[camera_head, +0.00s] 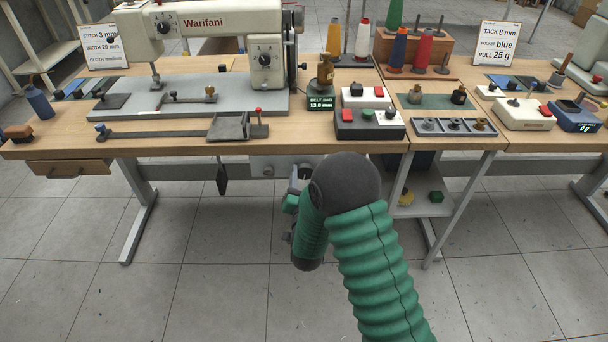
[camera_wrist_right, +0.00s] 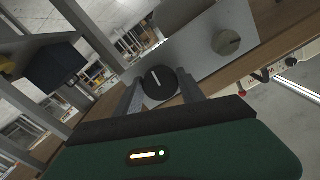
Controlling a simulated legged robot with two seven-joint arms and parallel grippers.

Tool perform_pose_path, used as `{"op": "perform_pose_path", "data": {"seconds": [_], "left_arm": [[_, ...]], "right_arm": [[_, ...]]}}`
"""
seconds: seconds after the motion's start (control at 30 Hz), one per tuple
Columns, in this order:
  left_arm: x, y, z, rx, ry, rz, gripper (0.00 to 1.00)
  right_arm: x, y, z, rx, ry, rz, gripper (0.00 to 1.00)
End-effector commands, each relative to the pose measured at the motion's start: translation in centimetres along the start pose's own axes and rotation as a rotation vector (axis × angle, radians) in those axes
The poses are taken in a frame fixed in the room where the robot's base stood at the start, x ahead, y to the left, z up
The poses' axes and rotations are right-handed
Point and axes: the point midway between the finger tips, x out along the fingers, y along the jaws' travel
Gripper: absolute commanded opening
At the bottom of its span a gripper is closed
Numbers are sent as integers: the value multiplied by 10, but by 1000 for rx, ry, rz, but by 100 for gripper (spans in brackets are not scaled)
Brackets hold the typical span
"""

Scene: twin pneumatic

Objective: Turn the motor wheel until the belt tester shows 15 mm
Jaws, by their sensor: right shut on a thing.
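The belt tester (camera_head: 321,102) stands on the table with a small green display. It reads "BELT SAG" and what looks like 13.0 mm, though the digits are small. The motor wheel (camera_wrist_right: 160,82) is a dark round knob with a white line, on a grey plate under the table. My right gripper (camera_wrist_right: 160,88) is shut on it, with one finger on each side. In the head view my right gripper (camera_head: 301,178) reaches below the table's front edge, and my own arm hides the wheel there. My left gripper is not in view.
A lighter grey knob (camera_wrist_right: 226,42) sits on the same plate near the wheel. The wooden tabletop (camera_head: 190,150) is just above the gripper. A lower shelf (camera_head: 415,210) with small yellow and green pieces is to the right. The sewing machine (camera_head: 200,30) stands above.

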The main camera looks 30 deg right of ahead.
Motion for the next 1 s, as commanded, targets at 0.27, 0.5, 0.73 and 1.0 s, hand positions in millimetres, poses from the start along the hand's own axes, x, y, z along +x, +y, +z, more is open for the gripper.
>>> {"op": "perform_pose_path", "data": {"seconds": [0.27,0.5,0.73,1.0], "left_arm": [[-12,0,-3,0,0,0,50],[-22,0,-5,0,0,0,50],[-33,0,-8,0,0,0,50],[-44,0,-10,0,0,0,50]], "right_arm": [[-1,1,0,-265,-6,2,6],[-1,1,0,-493,-6,0,6],[-1,2,-1,-709,-6,0,6],[-1,2,-1,-919,-5,-2,6]]}}
